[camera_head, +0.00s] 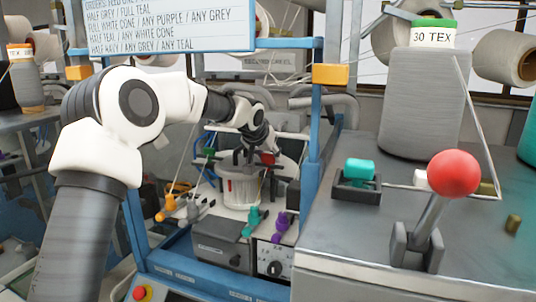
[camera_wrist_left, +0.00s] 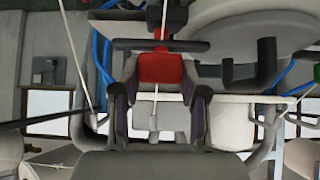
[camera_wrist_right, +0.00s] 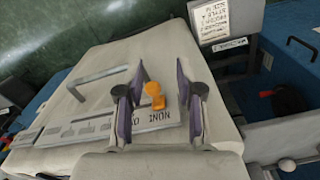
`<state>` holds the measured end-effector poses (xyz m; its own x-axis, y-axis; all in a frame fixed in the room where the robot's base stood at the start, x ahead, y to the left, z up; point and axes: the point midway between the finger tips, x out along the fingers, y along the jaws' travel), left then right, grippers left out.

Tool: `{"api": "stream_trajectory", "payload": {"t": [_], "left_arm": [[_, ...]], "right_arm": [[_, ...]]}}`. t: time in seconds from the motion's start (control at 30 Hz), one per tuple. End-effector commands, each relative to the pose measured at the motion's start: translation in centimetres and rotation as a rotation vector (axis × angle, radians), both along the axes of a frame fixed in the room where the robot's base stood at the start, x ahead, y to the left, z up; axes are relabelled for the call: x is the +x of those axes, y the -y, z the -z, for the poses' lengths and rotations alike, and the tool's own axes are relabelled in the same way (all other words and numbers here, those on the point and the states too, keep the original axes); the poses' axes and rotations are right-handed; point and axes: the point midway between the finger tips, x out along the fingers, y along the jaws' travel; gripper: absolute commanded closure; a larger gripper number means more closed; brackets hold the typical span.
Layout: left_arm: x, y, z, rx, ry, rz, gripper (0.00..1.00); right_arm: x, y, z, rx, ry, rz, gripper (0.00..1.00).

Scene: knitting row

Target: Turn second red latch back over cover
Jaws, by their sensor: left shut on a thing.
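The red latch (camera_head: 268,158) is on the machine head behind the blue frame in the head view. In the left wrist view the red latch (camera_wrist_left: 160,68) lies between the fingertips of my left gripper (camera_wrist_left: 160,84), which is shut on it. A dark bar crosses just above the red block. The round grey cover (camera_wrist_left: 265,35) is beside it, up and right; its far side is cut off. My left arm partly hides the machine in the head view. My right gripper (camera_wrist_right: 161,72) is open and empty in the right wrist view, away from the latch.
A green latch (camera_head: 208,152) is on the machine's left side. Blue posts (camera_head: 315,125) frame the work space. Orange, teal and purple levers stand in front. A grey bench (camera_head: 345,225) with a red-knobbed lever (camera_head: 453,174) is at right. An orange knob (camera_wrist_right: 154,90) shows beyond my right fingers.

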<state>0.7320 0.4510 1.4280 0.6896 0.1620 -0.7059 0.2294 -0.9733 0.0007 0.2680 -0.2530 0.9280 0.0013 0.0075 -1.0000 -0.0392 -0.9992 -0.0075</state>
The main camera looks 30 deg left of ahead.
Motion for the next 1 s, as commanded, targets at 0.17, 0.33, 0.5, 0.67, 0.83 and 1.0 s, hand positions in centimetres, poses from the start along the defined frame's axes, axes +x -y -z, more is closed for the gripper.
{"api": "stream_trajectory", "payload": {"t": [0.17,0.33,0.5,0.67,0.83,1.0], "left_arm": [[0.0,0.0,0.1,0.000,-0.002,0.012,0.92],[0.0,0.0,0.1,0.000,-0.002,0.012,0.92],[0.0,0.0,0.1,0.000,-0.002,0.012,0.31],[0.0,0.0,0.1,0.000,-0.002,0.012,0.31],[-0.2,0.1,-0.2,0.000,0.000,0.011,0.31],[-2.0,0.5,-2.2,0.000,0.002,0.012,0.31]], "right_arm": [[0.0,0.0,0.0,0.000,0.000,0.000,0.64],[0.0,0.0,0.0,0.000,0.000,0.000,0.64],[0.0,0.0,0.0,0.000,0.000,0.000,0.64],[0.0,0.0,0.0,0.000,0.000,0.000,0.64],[0.0,0.0,0.0,0.000,0.000,0.000,0.64],[0.0,0.0,0.0,0.000,0.000,0.000,0.64]]}}
